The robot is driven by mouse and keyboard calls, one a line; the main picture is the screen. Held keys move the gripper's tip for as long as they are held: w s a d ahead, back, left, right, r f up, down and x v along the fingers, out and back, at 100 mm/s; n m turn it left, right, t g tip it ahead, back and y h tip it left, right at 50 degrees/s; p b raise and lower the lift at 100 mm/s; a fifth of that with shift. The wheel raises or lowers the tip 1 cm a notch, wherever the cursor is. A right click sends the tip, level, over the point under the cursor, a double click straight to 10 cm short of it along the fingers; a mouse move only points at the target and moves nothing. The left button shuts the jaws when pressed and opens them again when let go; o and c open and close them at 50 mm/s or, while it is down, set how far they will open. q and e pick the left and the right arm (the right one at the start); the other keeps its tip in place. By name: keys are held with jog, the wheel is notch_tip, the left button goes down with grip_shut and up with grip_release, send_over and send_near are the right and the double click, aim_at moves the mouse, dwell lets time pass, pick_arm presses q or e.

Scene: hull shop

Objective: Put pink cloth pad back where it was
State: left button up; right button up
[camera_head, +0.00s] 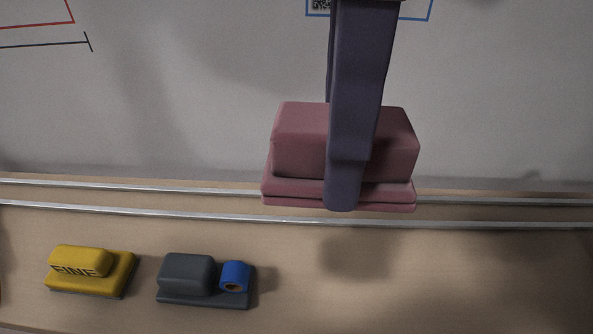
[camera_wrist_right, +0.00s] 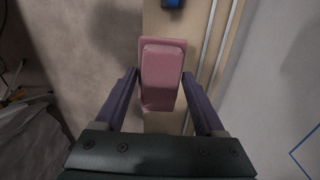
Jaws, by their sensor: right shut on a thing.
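The pink cloth pad (camera_head: 294,147) has a block-shaped grip on a wider, layered base. My right gripper (camera_head: 344,195) is shut on it, with one purple finger crossing its front in the head view. In the right wrist view the pad (camera_wrist_right: 161,75) sits between the two fingers of my right gripper (camera_wrist_right: 160,76). The pad looks upright and seems to be held above the shelf (camera_head: 440,285), with a shadow below it. The finger hides part of its front. My left gripper is not in view.
A yellow block marked "FINE" (camera_head: 80,262) and a dark grey block (camera_head: 187,274) with a blue roll (camera_head: 235,275) sit at the shelf's left. Two metal rails (camera_head: 130,210) run along it before a pale wall (camera_head: 200,80). The shelf's right part is clear.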

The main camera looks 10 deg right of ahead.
jog(key=shift+w+d+f+b, duration=0.25)
jog(key=shift+d+f, duration=0.15)
jog(key=shift+f, duration=0.1)
jog(key=shift+w+d+f+b, duration=0.2)
jog(key=shift+d+f, duration=0.15)
jog(key=shift+f, duration=0.15)
notch_tip(320, 180, down, 14)
jog(key=b, duration=0.4)
jog(key=shift+f, duration=0.2)
pick_arm(q)
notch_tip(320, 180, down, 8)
jog(key=b, duration=0.1)
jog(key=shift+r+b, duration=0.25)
jog(key=shift+b, duration=0.05)
pick_arm(e)
jog(key=shift+f, duration=2.45)
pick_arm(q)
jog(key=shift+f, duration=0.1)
pick_arm(e)
jog(key=o, duration=1.2)
jog(key=shift+o, duration=0.2)
